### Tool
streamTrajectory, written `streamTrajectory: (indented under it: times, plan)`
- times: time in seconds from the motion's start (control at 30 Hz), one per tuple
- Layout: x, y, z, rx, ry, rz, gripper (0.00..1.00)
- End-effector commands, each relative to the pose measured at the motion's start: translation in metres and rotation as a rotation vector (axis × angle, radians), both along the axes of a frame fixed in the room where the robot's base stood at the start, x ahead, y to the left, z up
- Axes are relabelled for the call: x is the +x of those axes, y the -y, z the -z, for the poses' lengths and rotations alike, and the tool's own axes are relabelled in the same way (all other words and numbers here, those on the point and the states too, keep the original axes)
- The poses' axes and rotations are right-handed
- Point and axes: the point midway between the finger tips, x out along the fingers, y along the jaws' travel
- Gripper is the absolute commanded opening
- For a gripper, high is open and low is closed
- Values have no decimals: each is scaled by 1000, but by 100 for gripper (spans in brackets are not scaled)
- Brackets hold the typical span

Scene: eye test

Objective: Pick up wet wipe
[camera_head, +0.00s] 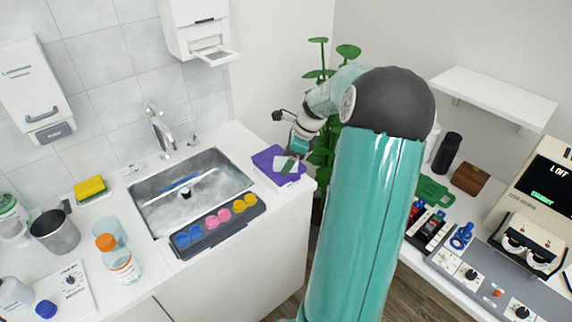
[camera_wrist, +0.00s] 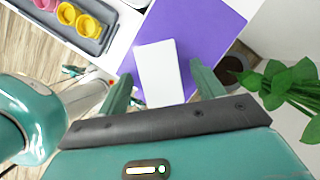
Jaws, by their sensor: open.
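A purple pack (camera_head: 264,163) lies on the counter's right end, right of the sink. A white sheet, which looks like the wet wipe (camera_head: 281,163), shows at its top. In the wrist view the white wipe (camera_wrist: 160,74) lies over the purple pack (camera_wrist: 205,30), between my two green fingers in the picture. My gripper (camera_head: 293,158) is just above the pack in the head view; its open fingers also show in the wrist view (camera_wrist: 160,70). I cannot tell whether the fingers touch the wipe. My arm hides part of the scene behind it.
A grey tray of coloured pots (camera_head: 216,226) sits at the sink's front edge, left of the pack. The sink (camera_head: 150,190) is beyond it. A green plant (camera_head: 324,140) stands close to the right of my gripper. Bottles and cups crowd the counter's left.

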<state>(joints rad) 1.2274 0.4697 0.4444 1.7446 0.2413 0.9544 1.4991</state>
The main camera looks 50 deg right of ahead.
Motion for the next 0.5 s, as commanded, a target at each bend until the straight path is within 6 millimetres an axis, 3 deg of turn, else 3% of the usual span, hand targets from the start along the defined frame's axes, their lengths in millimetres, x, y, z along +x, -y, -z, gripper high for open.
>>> streamTrajectory:
  times: [0.07, 0.3, 0.5]
  plan:
    - [0, 0, 0, 0, 0, 0, 67]
    - [0, 0, -1, -1, 1, 0, 22]
    - [0, 0, -1, -1, 1, 0, 16]
